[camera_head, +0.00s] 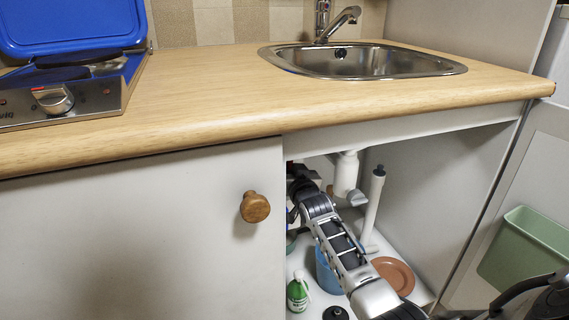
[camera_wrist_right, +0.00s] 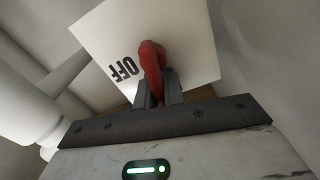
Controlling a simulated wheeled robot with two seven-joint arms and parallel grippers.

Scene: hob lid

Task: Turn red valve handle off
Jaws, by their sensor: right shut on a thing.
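In the right wrist view, the red valve handle (camera_wrist_right: 151,62) stands in front of a white plate (camera_wrist_right: 105,38) marked OFF. My right gripper (camera_wrist_right: 157,92) is shut on the lower end of the red handle. In the head view, my right arm reaches into the open cupboard under the sink, and the right gripper (camera_head: 298,185) is mostly hidden in shade behind the cupboard edge. The red handle cannot be seen in the head view. My left gripper is in neither view.
White drain pipes (camera_head: 346,174) hang close to my right arm. A blue container (camera_head: 326,272), a green bottle (camera_head: 297,292) and a brown plate (camera_head: 394,275) are on the cupboard floor. A cabinet door with a wooden knob (camera_head: 255,207) borders the opening on the left.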

